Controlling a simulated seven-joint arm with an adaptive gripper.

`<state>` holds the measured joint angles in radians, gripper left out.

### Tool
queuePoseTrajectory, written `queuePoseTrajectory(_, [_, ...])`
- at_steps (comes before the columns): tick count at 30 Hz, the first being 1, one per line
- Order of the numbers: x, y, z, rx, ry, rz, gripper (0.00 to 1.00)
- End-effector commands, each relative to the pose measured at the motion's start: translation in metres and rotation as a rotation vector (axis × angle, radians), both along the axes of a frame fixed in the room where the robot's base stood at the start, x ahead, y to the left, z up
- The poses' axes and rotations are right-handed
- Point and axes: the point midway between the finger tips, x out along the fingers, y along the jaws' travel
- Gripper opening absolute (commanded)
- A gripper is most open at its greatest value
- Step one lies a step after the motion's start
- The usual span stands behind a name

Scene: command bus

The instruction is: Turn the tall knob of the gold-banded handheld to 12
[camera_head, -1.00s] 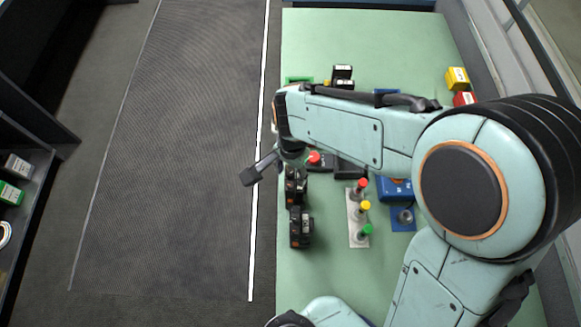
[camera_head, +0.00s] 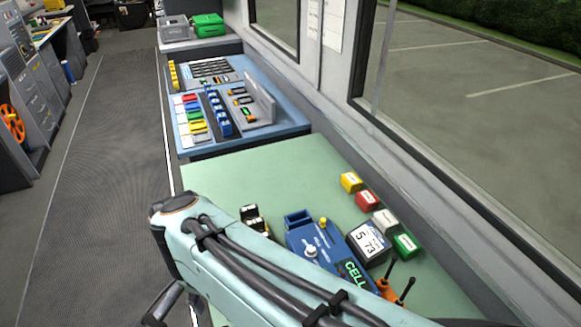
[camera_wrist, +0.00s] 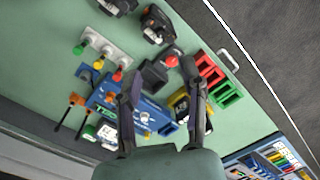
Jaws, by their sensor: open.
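My gripper (camera_wrist: 161,68) is open in the wrist view, its two dark fingers spread above the green table with nothing held. In the head view only part of my gripper (camera_head: 163,305) shows at the lower left, beyond my arm. Two dark handhelds, one (camera_wrist: 157,24) and another (camera_wrist: 118,5), lie at the top of the wrist view, ahead of the fingertips. I cannot make out a gold band or knob marks on either. A black-and-yellow object (camera_wrist: 181,106) lies beside the right finger, partly hidden; I cannot tell what it is.
A blue device (camera_head: 318,243) marked CELL stands on the table (camera_head: 245,172). Yellow (camera_head: 350,182), red (camera_head: 367,200), white and green blocks line the window side.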

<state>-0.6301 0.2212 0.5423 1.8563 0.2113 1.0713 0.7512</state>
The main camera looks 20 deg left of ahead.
Motion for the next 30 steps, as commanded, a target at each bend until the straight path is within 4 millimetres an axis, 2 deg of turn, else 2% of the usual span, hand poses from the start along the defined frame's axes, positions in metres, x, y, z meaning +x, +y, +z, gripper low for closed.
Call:
queuePoseTrajectory(4, [0.000,0.000,0.000,0.000,0.000,0.020,0.41])
queuePoseTrajectory(7, [0.001,0.002,0.000,0.009,-0.010,0.148,0.41])
queuePoseTrajectory(11, [0.007,0.004,-0.005,0.019,-0.045,0.482,0.41])
queuePoseTrajectory(15, [0.009,0.005,-0.018,0.008,-0.070,0.867,0.41])
queuePoseTrajectory(19, [0.008,0.005,-0.033,-0.009,-0.072,1.115,0.41])
queuePoseTrajectory(21, [0.004,0.004,-0.046,-0.023,-0.054,1.191,0.41])
queuePoseTrajectory(24, [-0.002,0.004,-0.060,-0.029,-0.028,1.200,0.41])
queuePoseTrajectory(30, [-0.002,0.004,-0.092,-0.029,-0.027,1.198,0.41])
